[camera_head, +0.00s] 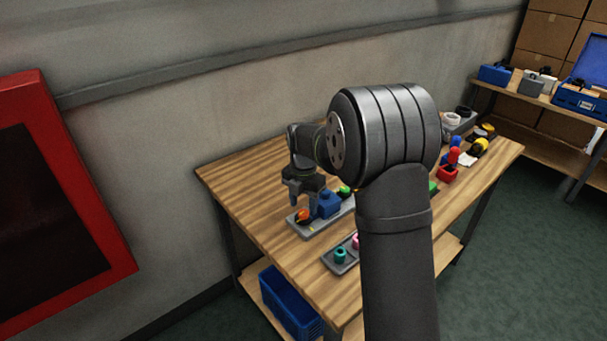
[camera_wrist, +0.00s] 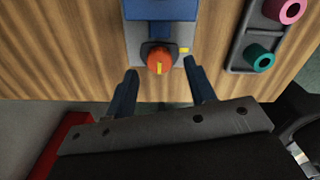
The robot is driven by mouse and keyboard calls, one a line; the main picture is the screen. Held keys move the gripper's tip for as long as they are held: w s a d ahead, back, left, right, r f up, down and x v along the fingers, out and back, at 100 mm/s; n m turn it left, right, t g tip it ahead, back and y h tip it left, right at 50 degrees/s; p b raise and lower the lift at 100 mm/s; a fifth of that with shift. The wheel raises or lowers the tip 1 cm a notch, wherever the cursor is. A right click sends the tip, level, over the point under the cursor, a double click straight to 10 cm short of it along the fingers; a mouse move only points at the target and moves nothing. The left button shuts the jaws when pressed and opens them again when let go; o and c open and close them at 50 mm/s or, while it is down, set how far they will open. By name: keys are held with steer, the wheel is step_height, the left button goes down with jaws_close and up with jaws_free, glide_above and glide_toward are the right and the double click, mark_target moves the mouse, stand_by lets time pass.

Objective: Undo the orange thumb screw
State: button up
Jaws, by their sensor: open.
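The orange thumb screw (camera_head: 303,216) sits at the near left end of a grey base plate (camera_head: 309,230) on the wooden table. In the wrist view the orange thumb screw (camera_wrist: 159,59) is a round knob with a yellow stripe, beside a yellow mark on the plate. A blue block (camera_head: 328,204) stands on the plate right behind it. My gripper (camera_head: 299,201) is over the screw end of the plate. In the wrist view my gripper (camera_wrist: 163,74) is open, with one finger on each side of the screw and a visible gap to it.
A grey tray (camera_head: 348,266) with teal and pink rings lies to the right of the plate. A green piece (camera_head: 344,190) is behind the blue block. Red, blue and yellow items stand farther along the table. A blue crate (camera_head: 288,303) is on the lower shelf.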

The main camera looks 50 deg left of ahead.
mark_target(304, 212)
step_height(304, 212, up, 14)
steer(key=shift+r, duration=0.2)
stand_by(0.6)
step_height(304, 212, down, 17)
steer(key=shift+f, duration=0.15)
stand_by(0.5)
steer(key=shift+f, duration=0.2)
steer(key=shift+r+m, duration=0.2)
steer(key=shift+m, duration=0.6)
steer(key=m, duration=1.1)
steer(key=shift+m, duration=2.7)
